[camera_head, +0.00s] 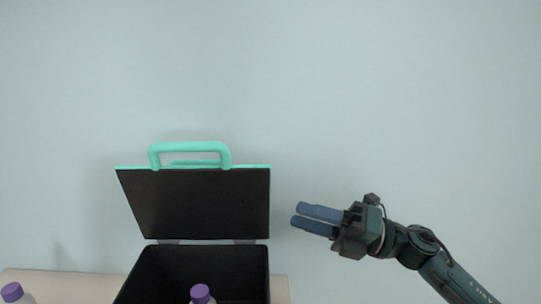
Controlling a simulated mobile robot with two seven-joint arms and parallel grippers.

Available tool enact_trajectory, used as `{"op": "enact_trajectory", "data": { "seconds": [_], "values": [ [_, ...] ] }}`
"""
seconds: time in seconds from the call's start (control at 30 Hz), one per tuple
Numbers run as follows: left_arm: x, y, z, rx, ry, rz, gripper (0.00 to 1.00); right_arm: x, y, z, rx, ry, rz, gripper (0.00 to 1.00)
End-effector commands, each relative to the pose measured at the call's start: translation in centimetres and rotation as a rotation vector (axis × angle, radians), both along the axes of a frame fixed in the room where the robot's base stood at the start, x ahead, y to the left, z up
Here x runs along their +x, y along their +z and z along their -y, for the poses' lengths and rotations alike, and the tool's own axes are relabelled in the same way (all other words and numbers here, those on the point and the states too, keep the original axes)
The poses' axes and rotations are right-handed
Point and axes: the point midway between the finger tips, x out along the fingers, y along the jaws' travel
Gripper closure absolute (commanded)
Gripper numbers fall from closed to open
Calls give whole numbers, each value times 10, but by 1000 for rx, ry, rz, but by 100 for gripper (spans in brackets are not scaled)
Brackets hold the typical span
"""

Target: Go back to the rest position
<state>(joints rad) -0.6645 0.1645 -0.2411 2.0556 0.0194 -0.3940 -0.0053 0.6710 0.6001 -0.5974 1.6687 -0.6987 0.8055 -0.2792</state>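My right gripper (298,215) comes in from the right and hangs in the air, beside the raised lid of the case, to its right. Its two blue fingers point left with a narrow gap between them, and I see nothing held. My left gripper is out of view. The black case (192,262) stands open on the table, its bottom cut off by the frame edge. Its lid (200,203), with a turquoise rim and handle, is tilted up and back.
A purple-capped bottle (201,293) shows at the bottom, in or in front of the case. Another purple-capped bottle (13,293) is at the lower left. The pale table (70,286) meets a plain wall.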

Motion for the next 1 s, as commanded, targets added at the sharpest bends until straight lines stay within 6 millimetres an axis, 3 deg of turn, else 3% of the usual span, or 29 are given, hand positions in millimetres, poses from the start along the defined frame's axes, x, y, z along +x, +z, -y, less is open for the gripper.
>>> {"op": "enact_trajectory", "data": {
  "seconds": [0.03, 0.2, 0.33, 0.5, 0.6, 0.8, 0.97, 1.0],
  "values": [
    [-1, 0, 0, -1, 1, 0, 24, -1, -23, 6, 71, -49, -123, 64],
    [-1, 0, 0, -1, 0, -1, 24, -1, -94, 38, 292, -254, -534, 64],
    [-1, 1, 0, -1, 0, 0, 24, -17, -164, 69, 426, -432, -863, 64],
    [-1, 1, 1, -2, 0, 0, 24, -65, -260, 109, 547, -683, -1281, 64],
    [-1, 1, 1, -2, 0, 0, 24, -100, -302, 127, 585, -807, -1469, 64],
    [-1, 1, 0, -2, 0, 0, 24, -166, -359, 149, 616, -1002, -1746, 64],
    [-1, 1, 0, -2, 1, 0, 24, -220, -391, 162, 619, -1140, -1927, 64],
    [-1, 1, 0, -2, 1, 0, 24, -214, -388, 151, 677, -1114, -1938, 64]
  ]
}}
